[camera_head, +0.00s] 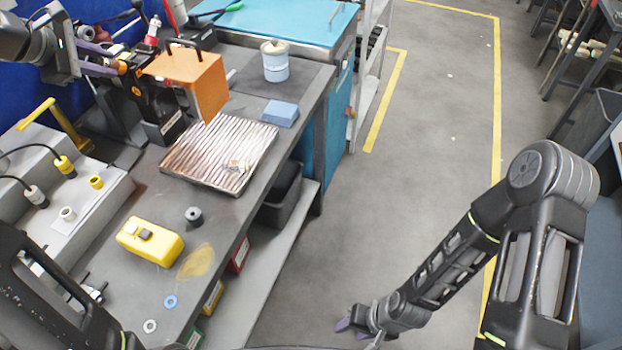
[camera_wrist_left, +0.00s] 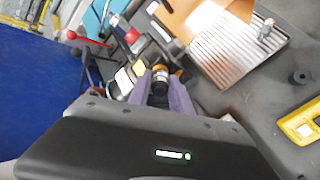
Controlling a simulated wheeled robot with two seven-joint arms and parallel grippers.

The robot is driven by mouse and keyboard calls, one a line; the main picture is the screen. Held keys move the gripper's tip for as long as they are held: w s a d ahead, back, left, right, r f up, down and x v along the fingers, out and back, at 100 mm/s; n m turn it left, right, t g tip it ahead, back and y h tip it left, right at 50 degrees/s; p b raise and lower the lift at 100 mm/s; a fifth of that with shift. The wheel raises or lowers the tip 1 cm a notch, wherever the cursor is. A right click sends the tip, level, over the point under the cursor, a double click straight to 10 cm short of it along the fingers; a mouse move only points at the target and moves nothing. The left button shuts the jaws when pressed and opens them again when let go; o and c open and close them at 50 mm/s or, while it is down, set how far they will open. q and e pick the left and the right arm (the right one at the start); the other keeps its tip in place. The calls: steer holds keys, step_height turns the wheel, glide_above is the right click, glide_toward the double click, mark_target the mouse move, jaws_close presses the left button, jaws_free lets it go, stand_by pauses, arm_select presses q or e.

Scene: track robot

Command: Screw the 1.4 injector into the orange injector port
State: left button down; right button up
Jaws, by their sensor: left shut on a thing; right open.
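My left gripper (camera_head: 116,66) is at the upper left of the head view, beside an orange box. Its purple fingers are shut on a small dark cylindrical part with an orange band, likely the injector (camera_wrist_left: 160,79), seen in the left wrist view. No 1.4 marking is readable. I cannot tell whether the part touches anything in front of it, and I cannot clearly make out the orange port. My right gripper (camera_head: 354,325) is open and empty, low over the floor beyond the bench edge.
A grey block (camera_head: 105,205) with yellow and white fittings is at left. A yellow case (camera_head: 150,242), a black knob (camera_head: 194,216) and a blue block (camera_head: 280,113) sit on the bench.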

arm_select(q)
steer(key=shift+m, duration=0.3)
steer(key=m+b, duration=0.1)
steer(key=m, duration=0.1)
steer(key=shift+f+m, duration=0.15)
steer(key=shift+m, duration=0.15)
steer(key=m+b, duration=0.2)
steer(key=m, duration=0.3)
steer(key=m+b, duration=0.1)
steer(key=m, duration=0.1)
steer(key=shift+m, duration=1.1)
steer(key=shift+b, duration=0.3)
